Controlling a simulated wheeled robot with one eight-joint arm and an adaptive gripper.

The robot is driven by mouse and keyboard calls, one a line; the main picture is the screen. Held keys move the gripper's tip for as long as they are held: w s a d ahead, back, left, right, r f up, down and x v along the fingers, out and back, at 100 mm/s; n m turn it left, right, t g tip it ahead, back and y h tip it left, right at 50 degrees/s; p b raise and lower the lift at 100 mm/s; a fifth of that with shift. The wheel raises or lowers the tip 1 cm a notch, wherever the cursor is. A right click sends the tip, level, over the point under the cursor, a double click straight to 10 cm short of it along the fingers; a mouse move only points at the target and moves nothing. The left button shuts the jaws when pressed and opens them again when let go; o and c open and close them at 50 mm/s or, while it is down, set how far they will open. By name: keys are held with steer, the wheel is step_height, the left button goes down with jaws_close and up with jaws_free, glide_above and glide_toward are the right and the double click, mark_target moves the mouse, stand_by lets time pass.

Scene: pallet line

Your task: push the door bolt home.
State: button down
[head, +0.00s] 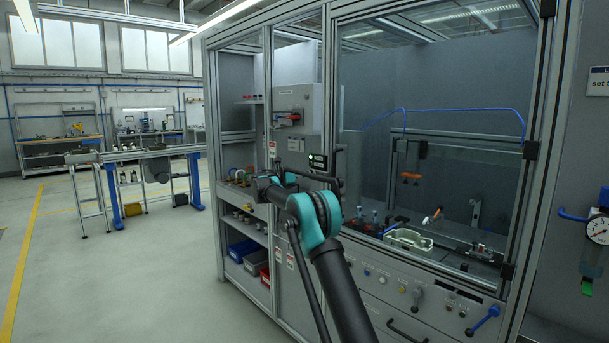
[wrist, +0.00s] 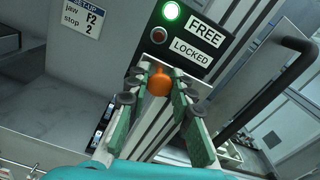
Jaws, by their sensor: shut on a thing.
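The door bolt's orange knob (wrist: 160,82) is between the green-padded fingers of my gripper (wrist: 158,78) in the wrist view. The fingers are shut on it, close to their tips. The bolt's rod is mostly hidden by the knob and fingers. Just beyond the knob is a black indicator plate (wrist: 163,60). Its lamp by FREE (wrist: 171,11) glows green, and the lamp by LOCKED (wrist: 158,36) is dull red. In the head view the plate (head: 318,162) sits on the cell front; my arm hides the bolt and fingers there.
A black door handle (wrist: 262,105) stands out to the right of the bolt. The glazed cell (head: 440,120) holds a pale tray (head: 408,239). A grey switch box (head: 297,110) is above my wrist. Open floor (head: 110,280) lies to the left.

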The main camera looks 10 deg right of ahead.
steer(key=shift+s+d, duration=0.55)
steer(key=shift+s, duration=0.25)
steer(key=shift+s+d+f, duration=0.1)
steer(key=shift+s+d, duration=0.05)
steer(key=shift+s, duration=0.05)
steer(key=c, duration=1.3)
jaws_free()
steer(key=shift+s, duration=0.1)
steer(key=shift+s+a, duration=0.2)
steer(key=shift+a, duration=0.15)
steer(key=v, duration=1.1)
